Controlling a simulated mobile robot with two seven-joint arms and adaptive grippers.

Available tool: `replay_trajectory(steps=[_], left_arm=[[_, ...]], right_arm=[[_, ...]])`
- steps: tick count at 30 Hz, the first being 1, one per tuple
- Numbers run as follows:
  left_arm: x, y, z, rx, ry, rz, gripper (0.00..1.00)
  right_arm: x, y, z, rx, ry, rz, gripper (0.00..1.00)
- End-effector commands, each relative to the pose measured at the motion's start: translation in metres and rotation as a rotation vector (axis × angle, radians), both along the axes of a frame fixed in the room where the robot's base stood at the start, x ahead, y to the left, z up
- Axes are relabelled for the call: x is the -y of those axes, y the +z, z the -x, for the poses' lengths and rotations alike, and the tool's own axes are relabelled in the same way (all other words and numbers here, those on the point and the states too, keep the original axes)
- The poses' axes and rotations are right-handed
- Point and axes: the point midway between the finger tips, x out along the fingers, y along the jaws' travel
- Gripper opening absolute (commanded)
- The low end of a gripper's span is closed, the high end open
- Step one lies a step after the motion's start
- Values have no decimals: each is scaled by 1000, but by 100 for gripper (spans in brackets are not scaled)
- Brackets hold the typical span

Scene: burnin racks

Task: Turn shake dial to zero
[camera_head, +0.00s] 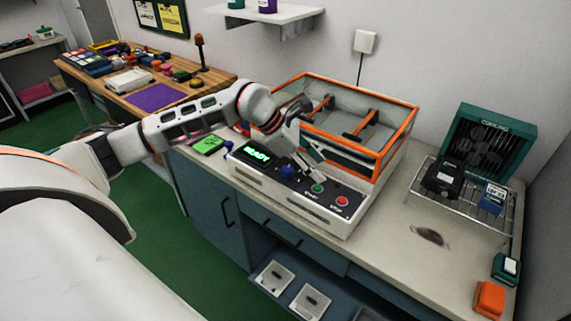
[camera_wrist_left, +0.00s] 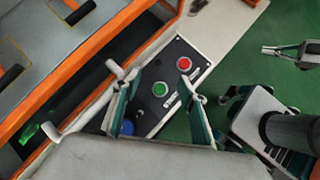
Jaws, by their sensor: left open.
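The control panel (camera_head: 262,172) on the front of the orange-framed shaker shows a green READY display (camera_head: 257,153), a blue dial (camera_head: 287,171), a green START button (camera_head: 317,188) and a red STOP button (camera_head: 342,201). My left gripper (camera_head: 308,166) is open over the panel, close to the dial. In the left wrist view its spread fingers (camera_wrist_left: 158,85) have the green button (camera_wrist_left: 160,88) between them. The blue dial (camera_wrist_left: 128,127) is partly hidden beside the left finger there. I cannot tell whether a finger touches it, nor read its setting.
A green-screened handheld device (camera_head: 209,145) lies left of the shaker. A wire rack (camera_head: 458,200) with a black item and a blue box stands right, before the green cooling unit (camera_head: 487,143). An orange block (camera_head: 489,299) sits at the counter's right edge. The counter's middle is mostly free.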

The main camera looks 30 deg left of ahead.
Motion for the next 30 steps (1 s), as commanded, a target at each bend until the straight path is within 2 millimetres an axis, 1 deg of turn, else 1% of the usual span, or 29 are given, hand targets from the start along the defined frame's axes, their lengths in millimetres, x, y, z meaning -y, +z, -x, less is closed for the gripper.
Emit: replay_trajectory(steps=[1, 3, 6, 9, 10, 12, 14, 17, 24, 30], left_arm=[[-25, 5, 2, -37, 40, -44, 42], [-54, 7, 5, -85, 88, -102, 42], [-87, 12, 12, -140, 150, -163, 42], [-109, 16, 17, -177, 194, -200, 42], [-113, 17, 18, -185, 202, -206, 42], [-117, 16, 19, -196, 213, -214, 42], [-117, 12, 19, -200, 215, -216, 42], [-114, 0, 16, -203, 215, -215, 42], [-104, -34, 5, -201, 214, -214, 42], [-99, -51, -1, -198, 213, -214, 42]], right_arm=[[0, 1, 0, -2, 0, 1, 0], [1, 1, 1, -3, -2, 1, 0], [1, 1, 2, -7, -2, 2, 0], [1, 0, 2, -7, -2, 2, 0], [1, 0, 2, -9, -3, 2, 0], [1, 1, 2, -9, -3, 2, 0], [1, 1, 3, -9, -3, 2, 0], [2, 2, 3, -10, -4, 3, 0], [6, 1, 5, -21, -10, 8, 0], [9, 0, 7, -28, -19, 11, 0]])
